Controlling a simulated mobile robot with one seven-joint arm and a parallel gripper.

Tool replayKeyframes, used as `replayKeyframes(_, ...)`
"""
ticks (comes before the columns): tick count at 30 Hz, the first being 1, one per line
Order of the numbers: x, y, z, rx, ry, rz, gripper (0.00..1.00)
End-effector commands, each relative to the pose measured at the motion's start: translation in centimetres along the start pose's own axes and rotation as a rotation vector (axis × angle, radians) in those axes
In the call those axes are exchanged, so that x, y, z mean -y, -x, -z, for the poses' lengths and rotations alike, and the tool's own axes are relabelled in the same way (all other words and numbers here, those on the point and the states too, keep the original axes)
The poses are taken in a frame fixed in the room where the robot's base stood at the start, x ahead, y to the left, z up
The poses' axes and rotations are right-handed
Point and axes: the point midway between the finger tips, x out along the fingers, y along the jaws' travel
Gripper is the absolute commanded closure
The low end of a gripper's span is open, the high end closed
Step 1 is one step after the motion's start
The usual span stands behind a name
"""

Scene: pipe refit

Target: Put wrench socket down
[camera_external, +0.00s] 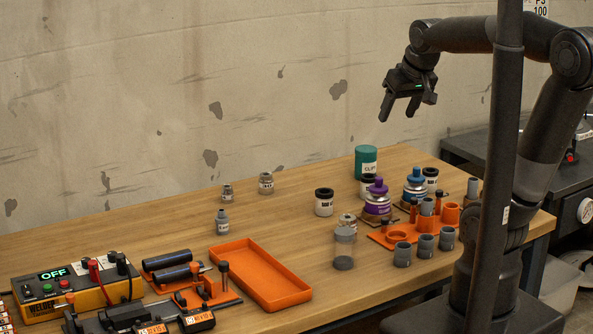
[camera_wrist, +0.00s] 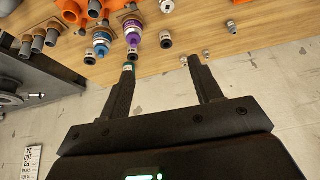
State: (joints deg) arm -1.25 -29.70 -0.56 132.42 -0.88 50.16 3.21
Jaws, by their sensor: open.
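My gripper (camera_external: 397,110) is raised high above the back of the table, in front of the wall. Its two fingers are apart with nothing between them, as the wrist view (camera_wrist: 160,66) also shows. Three small grey socket-like pieces stand on the left-middle of the table: one at the back (camera_external: 227,192), one to its right (camera_external: 266,183) and one nearer the front (camera_external: 222,222). I cannot tell which of them is the wrench socket. Small grey pieces also show in the wrist view (camera_wrist: 231,27), well away from the fingertips.
An empty orange tray (camera_external: 262,274) lies at the middle front. A welder box (camera_external: 75,285) and dark pipes (camera_external: 170,265) are at the left. The back left is clear.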

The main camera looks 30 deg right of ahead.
Motion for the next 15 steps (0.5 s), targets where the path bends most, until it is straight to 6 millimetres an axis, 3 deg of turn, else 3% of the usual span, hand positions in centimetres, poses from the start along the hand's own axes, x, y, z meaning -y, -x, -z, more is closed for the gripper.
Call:
replayKeyframes(3,-0.2,0.7,-4.0,-0.012,0.015,0.001,0.41)
replayKeyframes(6,-0.3,0.9,-6.3,-0.016,0.027,0.001,0.41)
replayKeyframes(10,-0.4,0.8,-8.0,-0.019,0.034,0.001,0.41)
replayKeyframes(15,-0.4,0.8,-8.5,-0.018,0.037,0.001,0.41)
